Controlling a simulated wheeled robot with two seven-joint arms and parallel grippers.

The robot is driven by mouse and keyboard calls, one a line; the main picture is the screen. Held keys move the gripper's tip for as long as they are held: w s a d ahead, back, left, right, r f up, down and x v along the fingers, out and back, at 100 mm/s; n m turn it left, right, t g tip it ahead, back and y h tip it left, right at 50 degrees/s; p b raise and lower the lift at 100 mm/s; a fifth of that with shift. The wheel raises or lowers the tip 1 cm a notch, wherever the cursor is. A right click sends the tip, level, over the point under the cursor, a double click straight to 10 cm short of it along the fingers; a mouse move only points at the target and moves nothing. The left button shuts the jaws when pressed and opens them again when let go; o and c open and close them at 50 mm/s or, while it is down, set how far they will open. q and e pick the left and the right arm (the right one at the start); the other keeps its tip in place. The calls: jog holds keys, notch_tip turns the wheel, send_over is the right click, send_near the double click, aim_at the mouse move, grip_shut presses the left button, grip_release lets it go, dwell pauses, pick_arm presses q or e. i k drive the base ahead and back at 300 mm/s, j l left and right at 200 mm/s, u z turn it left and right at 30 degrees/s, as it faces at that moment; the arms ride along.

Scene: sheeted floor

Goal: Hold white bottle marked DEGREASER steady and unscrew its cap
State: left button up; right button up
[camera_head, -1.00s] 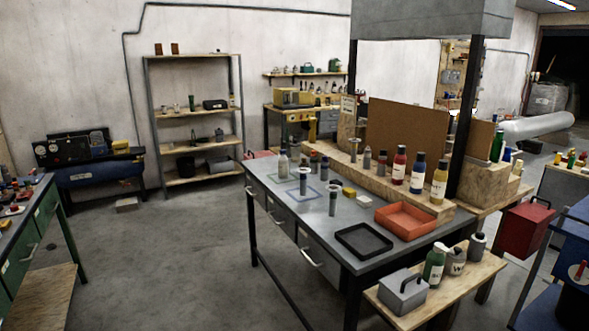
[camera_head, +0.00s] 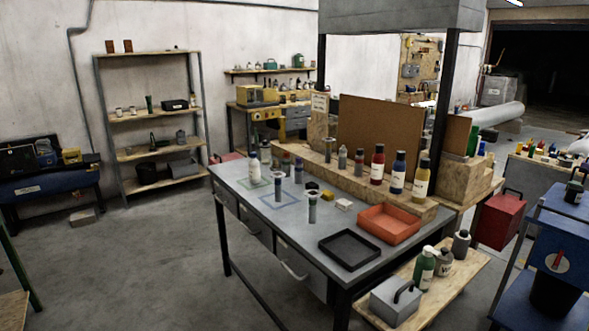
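A white bottle with a dark cap (camera_head: 254,166) stands upright at the far left end of the grey workbench (camera_head: 288,233). Its label is too small to read, so I cannot tell if it says DEGREASER. Red, dark blue and yellowish bottles with white labels stand along the wooden ledge at the bench's back. A green bottle (camera_head: 424,268) and grey containers stand on the low side shelf. Neither of my grippers is in view.
An orange tray (camera_head: 389,224) and a black tray (camera_head: 348,250) lie on the bench's right part. Two dark posts and a hood stand over the bench. A wooden shelf rack (camera_head: 150,114) stands against the wall.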

aim_at(253, 166)
jog(key=i+j+z, duration=0.35)
jog(key=i+j, duration=0.25)
jog(key=i+j+z, duration=0.4)
jog(key=i+j, duration=0.25)
jog(key=j, duration=0.2)
